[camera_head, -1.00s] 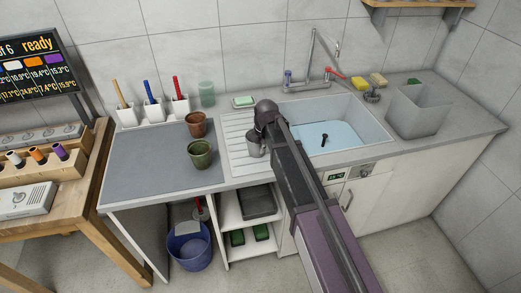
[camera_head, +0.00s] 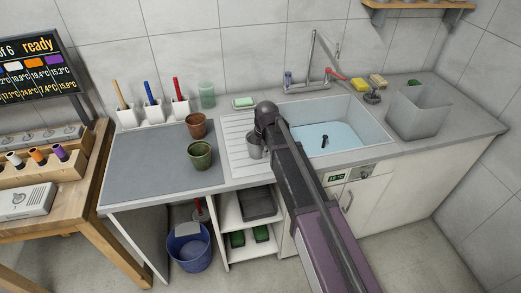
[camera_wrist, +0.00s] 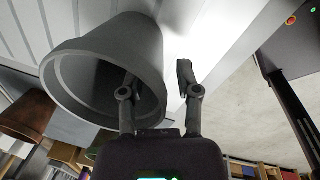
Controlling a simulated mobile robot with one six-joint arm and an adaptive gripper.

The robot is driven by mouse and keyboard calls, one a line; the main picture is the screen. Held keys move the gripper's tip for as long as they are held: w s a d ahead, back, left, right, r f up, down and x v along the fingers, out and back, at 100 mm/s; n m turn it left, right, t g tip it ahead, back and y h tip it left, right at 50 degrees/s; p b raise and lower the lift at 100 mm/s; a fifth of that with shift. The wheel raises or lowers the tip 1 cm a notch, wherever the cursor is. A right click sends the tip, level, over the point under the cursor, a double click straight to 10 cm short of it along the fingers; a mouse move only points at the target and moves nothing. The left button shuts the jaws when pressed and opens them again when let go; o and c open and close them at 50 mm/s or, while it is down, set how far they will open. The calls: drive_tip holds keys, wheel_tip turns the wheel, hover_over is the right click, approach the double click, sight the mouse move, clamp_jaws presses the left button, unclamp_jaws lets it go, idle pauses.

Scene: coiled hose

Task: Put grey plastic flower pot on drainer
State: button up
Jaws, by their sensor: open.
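The grey plastic flower pot (camera_head: 254,152) is on the ribbed white drainer (camera_head: 237,137), left of the sink. My gripper, at the end of the arm, is mostly hidden behind my wrist in the head view. In the wrist view, the pot (camera_wrist: 100,62) shows its open mouth towards the camera, with the ribbed drainer (camera_wrist: 195,25) behind it. My gripper (camera_wrist: 158,75) is open across the pot's rim, one finger inside the mouth and the other outside the wall. The outer finger is visibly apart from the wall; whether the inner one touches is unclear.
A brown pot (camera_head: 196,126) and a green pot (camera_head: 200,155) stand on the grey mat just left of the drainer. The sink (camera_head: 340,125) holds water and a small dark object. A soap dish (camera_head: 245,102) sits behind the drainer. A grey bin (camera_head: 420,115) stands at right.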

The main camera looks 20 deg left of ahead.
wheel_tip(320, 180, up, 12)
drive_tip(key=s+d+p, duration=0.1)
drive_tip(key=p, duration=1.1)
drive_tip(key=shift+d, duration=0.2)
idle(0.7)
drive_tip(key=s+d+m, duration=0.4)
drive_tip(key=d+m, duration=0.5)
drive_tip(key=d, duration=0.3)
drive_tip(key=s+d+m, duration=0.4)
drive_tip(key=d+m, duration=0.6)
drive_tip(key=d, duration=0.3)
drive_tip(key=s+d+m+g+h, duration=0.1)
drive_tip(key=s+d+m, duration=0.4)
drive_tip(key=d+m, duration=0.4)
drive_tip(key=d, duration=0.4)
drive_tip(key=shift+d+m, duration=0.25)
drive_tip(key=shift+m, duration=0.15)
